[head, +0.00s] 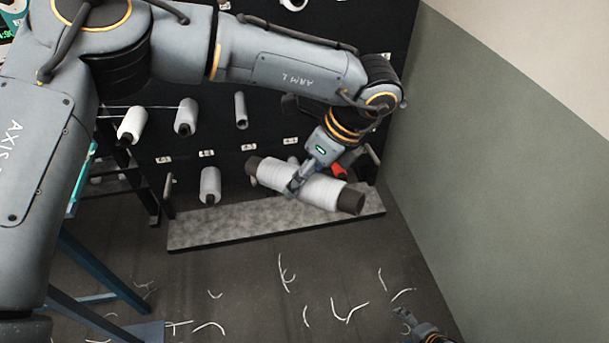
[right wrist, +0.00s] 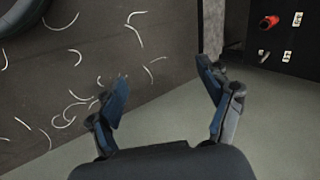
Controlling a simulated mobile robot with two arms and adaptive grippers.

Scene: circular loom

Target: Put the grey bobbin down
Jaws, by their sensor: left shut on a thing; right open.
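The grey bobbin (head: 328,192), wound with pale grey yarn on a dark core, lies sideways and slightly tilted, its right end lower. My left gripper (head: 297,185) is shut on it around the middle. The bobbin appears over the speckled grey ledge (head: 230,229) at the foot of the black rack; I cannot tell whether it touches. My right gripper (head: 405,317) is at the bottom right of the head view, low over the floor. In the right wrist view its fingers (right wrist: 162,70) are spread and nothing is between them.
The black rack (head: 222,150) carries several pale bobbins, one (head: 210,185) just left of the held bobbin. A red object (head: 340,170) shows behind the left gripper. A wall (head: 510,180) closes the right side. White thread scraps (head: 345,312) litter the floor. A blue frame (head: 98,270) stands left.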

